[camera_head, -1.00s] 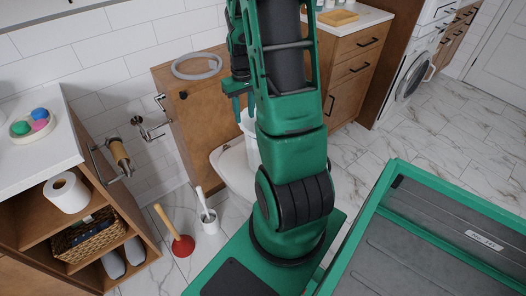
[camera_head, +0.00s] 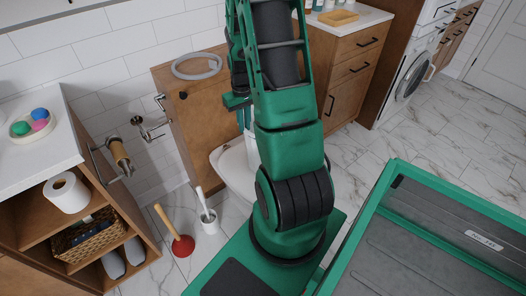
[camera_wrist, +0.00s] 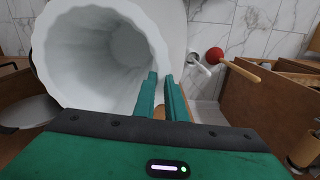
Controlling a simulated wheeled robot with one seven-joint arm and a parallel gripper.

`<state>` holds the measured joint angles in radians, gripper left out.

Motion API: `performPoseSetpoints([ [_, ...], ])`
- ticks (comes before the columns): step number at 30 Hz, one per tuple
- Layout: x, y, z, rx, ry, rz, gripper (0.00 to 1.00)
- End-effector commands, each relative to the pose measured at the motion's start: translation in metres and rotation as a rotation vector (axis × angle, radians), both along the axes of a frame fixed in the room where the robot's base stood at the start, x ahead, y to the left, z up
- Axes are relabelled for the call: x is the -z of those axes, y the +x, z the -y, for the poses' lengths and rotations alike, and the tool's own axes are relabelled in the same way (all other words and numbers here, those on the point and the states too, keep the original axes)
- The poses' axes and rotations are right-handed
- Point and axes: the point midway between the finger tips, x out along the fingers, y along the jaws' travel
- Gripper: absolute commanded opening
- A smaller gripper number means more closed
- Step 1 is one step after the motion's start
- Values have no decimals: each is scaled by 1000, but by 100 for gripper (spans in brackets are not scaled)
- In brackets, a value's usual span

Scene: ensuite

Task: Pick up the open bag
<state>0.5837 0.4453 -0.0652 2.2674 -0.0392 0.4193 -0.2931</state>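The open bag (camera_wrist: 88,48) is white with a wavy rim and fills the upper left of the wrist view, its mouth facing the camera. My gripper (camera_wrist: 161,80) has its two green fingers close together at the bag's right rim, one on the inner side and one on the outer side. The fingers look shut on the thin wall, with a narrow gap between them. In the head view my gripper (camera_head: 244,112) is partly hidden behind my arm. The bag (camera_head: 256,150) is mostly hidden there and stands over the white toilet.
A red plunger (camera_head: 182,245) and a white toilet brush holder (camera_head: 208,222) stand on the floor left of the toilet (camera_head: 231,170). A wooden shelf unit (camera_head: 130,235) with a paper roll is at left. A wooden cabinet (camera_head: 352,75) is behind at right.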

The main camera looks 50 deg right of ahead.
Motion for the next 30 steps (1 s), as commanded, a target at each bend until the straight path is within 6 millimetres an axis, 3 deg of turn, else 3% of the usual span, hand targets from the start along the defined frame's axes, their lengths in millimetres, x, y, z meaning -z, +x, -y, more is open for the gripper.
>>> performPoseSetpoints([
  [13,-6,1,0,0,-2,2,0],
  [17,-18,1,1,0,-2,3,0],
  [21,-43,1,1,1,-4,5,0],
  [30,-78,-57,-23,2,-1,3,0],
])
